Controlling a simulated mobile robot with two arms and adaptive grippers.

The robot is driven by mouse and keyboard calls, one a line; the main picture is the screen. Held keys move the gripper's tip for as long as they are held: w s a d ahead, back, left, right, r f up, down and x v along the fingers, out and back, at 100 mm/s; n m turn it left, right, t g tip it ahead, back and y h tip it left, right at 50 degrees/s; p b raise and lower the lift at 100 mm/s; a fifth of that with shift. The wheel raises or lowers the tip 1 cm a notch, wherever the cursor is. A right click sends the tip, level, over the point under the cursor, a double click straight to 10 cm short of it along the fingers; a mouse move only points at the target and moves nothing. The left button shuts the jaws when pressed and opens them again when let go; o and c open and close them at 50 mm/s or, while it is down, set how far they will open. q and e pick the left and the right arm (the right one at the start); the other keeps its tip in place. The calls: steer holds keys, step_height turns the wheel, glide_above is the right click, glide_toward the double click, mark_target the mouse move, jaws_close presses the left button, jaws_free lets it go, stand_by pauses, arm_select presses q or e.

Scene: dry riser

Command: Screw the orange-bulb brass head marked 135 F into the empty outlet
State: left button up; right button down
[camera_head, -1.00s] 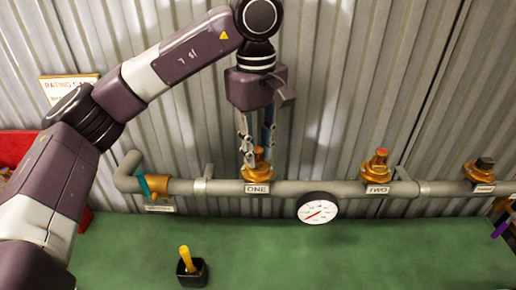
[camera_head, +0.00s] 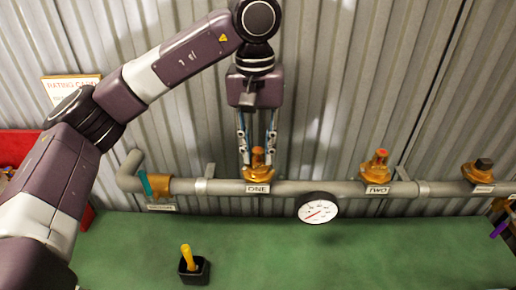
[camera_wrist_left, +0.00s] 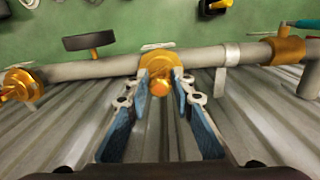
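A brass head with an orange bulb (camera_head: 258,156) stands upright at the pipe outlet labelled ONE (camera_head: 257,189). It also shows in the wrist view (camera_wrist_left: 159,88). My left gripper (camera_head: 258,158) points down over it from above. Its two fingers (camera_wrist_left: 160,80) stand on either side of the head, with the tips below the bulb at the brass. I cannot tell whether the pads touch the brass. The head's marking is not readable. Outlet TWO holds a brass head with a red bulb (camera_head: 381,155). My right gripper is not in view.
A grey pipe (camera_head: 225,187) runs along the corrugated wall. It carries a round gauge (camera_head: 317,208), a dark-topped brass fitting (camera_head: 482,170) and a teal-levered valve (camera_head: 157,186). A black cup (camera_head: 203,272) with a yellow handle stands on the green bench (camera_head: 350,255). The middle of the bench is clear.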

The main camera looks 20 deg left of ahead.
arm_select(q)
steer(key=o, duration=0.5)
step_height(320, 180, up, 12)
stand_by(0.5)
